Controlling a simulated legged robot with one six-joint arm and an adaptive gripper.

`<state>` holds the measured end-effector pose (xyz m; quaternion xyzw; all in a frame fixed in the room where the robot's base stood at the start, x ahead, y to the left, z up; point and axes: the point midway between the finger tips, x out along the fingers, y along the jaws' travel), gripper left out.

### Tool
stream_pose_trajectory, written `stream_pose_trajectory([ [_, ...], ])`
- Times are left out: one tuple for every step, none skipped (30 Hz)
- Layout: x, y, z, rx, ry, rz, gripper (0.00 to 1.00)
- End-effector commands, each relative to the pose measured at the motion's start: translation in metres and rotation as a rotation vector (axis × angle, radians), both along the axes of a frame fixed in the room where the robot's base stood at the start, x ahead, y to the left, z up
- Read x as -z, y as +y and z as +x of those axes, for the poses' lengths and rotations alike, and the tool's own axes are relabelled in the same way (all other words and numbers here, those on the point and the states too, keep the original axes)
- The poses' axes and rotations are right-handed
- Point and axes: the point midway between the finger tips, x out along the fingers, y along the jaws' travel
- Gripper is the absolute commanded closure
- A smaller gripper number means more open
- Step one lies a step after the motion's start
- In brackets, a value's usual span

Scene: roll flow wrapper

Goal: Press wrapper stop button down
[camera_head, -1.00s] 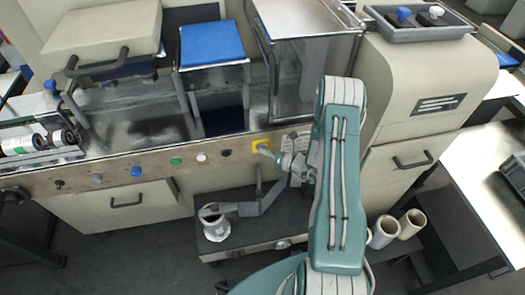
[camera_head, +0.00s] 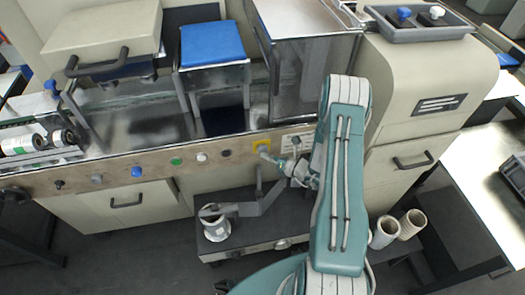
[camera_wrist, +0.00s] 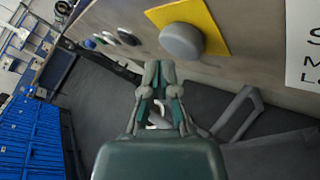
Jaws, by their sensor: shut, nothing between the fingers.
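The stop button (camera_wrist: 182,41) is a grey round mushroom cap on a yellow square plate (camera_wrist: 212,25) on the machine's front panel. In the head view the yellow plate (camera_head: 261,144) is at the panel's middle, just left of my arm. My gripper (camera_wrist: 159,68) is shut and empty in the wrist view. Its tips appear just below and left of the grey cap, with no clear contact visible. In the head view my gripper (camera_head: 275,158) is small, close to the button, and its fingertips are hard to make out.
Green (camera_head: 176,161), white (camera_head: 202,157) and blue (camera_head: 136,171) buttons line the panel (camera_head: 110,172) to the left. A bent grey bracket (camera_head: 262,203) and a roll (camera_head: 216,228) are below. A white printed sign (camera_wrist: 304,45) is right of the button.

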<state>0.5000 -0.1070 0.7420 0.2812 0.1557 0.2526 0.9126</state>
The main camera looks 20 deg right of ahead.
Motion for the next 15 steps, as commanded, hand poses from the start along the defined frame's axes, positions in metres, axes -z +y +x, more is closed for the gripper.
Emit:
stream_pose_trajectory([
  [0.000, 0.001, -0.005, 0.001, 0.003, 0.002, 1.00],
  [0.000, 0.001, -0.007, 0.001, 0.003, 0.002, 1.00],
  [0.001, 0.002, -0.011, 0.001, 0.004, 0.001, 1.00],
  [0.001, 0.003, -0.014, 0.001, 0.004, 0.001, 1.00],
  [0.001, 0.003, -0.016, 0.001, 0.004, 0.001, 1.00],
  [0.001, 0.004, -0.020, 0.001, 0.004, 0.002, 1.00],
  [0.001, 0.004, -0.022, 0.000, 0.004, 0.002, 1.00],
  [0.001, 0.005, -0.025, 0.000, 0.005, 0.002, 1.00],
  [0.001, 0.006, -0.028, -0.001, 0.004, 0.001, 1.00],
  [0.001, 0.006, -0.031, -0.001, 0.004, 0.002, 1.00],
  [0.001, 0.007, -0.033, -0.001, 0.004, 0.002, 1.00],
  [0.001, 0.008, -0.036, -0.001, 0.004, 0.002, 1.00],
  [0.001, 0.008, -0.037, -0.001, 0.004, 0.002, 1.00],
  [0.001, 0.008, -0.038, -0.001, 0.004, 0.001, 1.00],
  [0.001, 0.008, -0.039, -0.001, 0.003, 0.001, 1.00],
])
